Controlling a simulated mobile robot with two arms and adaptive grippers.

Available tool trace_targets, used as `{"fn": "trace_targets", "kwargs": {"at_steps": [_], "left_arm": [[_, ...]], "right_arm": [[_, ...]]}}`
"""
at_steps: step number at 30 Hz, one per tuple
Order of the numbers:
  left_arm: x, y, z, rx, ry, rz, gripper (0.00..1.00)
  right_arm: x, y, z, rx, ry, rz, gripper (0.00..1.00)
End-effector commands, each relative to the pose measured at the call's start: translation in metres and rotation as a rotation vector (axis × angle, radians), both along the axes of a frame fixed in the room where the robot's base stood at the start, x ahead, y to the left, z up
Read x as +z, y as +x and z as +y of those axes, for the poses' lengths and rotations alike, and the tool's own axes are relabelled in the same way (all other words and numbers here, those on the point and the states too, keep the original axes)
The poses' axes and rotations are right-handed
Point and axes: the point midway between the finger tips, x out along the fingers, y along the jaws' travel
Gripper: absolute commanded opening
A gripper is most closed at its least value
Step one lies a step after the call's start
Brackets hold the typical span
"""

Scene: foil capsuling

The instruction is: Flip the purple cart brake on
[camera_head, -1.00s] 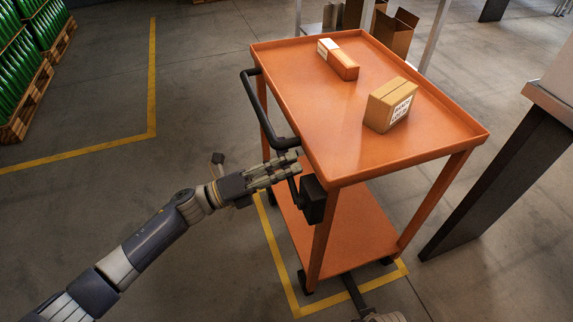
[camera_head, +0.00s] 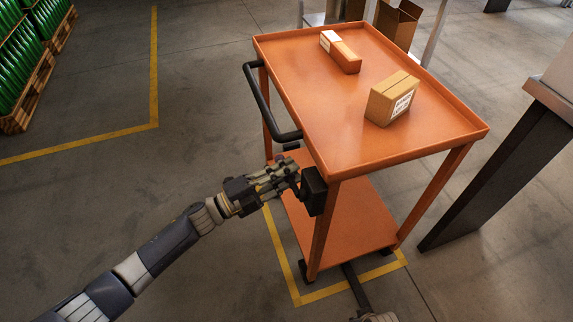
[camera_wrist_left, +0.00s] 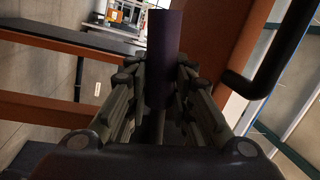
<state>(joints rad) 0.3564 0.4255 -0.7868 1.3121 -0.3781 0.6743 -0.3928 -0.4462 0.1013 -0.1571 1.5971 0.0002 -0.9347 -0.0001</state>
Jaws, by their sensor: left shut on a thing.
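The orange cart (camera_head: 350,100) stands in front of me with a black box-shaped brake housing (camera_head: 314,190) on its near left leg. In the left wrist view, a dark purple brake lever (camera_wrist_left: 165,50) stands upright between the fingers. My left gripper (camera_head: 288,176) is at the cart's left side, just left of the housing, below the push handle. It is shut on the brake lever, which its fingers mostly hide in the head view. A beige part at the bottom edge (camera_head: 378,317) may be my right gripper; its fingers cannot be made out.
The cart's black push handle (camera_head: 262,105) is above and behind the left gripper. A cardboard box (camera_head: 392,98) and an orange-and-white box (camera_head: 340,52) lie on the top tray. A dark-legged table (camera_head: 500,175) stands right. The floor left of the cart is clear.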

Motion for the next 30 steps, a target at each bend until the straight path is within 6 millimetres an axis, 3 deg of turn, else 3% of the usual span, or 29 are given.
{"fn": "trace_targets", "kwargs": {"at_steps": [10, 25, 26, 27, 28, 30], "left_arm": [[-0.011, -0.003, -0.001, 0.001, -0.035, 0.116, 0.0], [-0.014, -0.004, -0.001, 0.0, -0.042, 0.137, 0.0], [-0.014, -0.004, -0.001, 0.0, -0.042, 0.137, 0.26], [-0.014, -0.004, -0.001, 0.0, -0.042, 0.137, 0.35], [-0.014, -0.004, -0.001, 0.001, -0.041, 0.136, 0.42], [-0.013, -0.004, -0.001, 0.0, -0.042, 0.135, 0.43]], "right_arm": [[-0.016, -0.01, -0.001, 0.002, -0.001, 0.011, 0.0], [-0.019, -0.011, -0.001, 0.003, -0.002, 0.011, 0.0], [-0.019, -0.011, -0.001, 0.003, -0.002, 0.011, 0.0], [-0.019, -0.011, -0.001, 0.003, -0.002, 0.011, 0.0], [-0.019, -0.011, -0.002, 0.003, -0.002, 0.011, 0.0], [-0.019, -0.011, -0.002, 0.003, -0.002, 0.011, 0.0]]}}
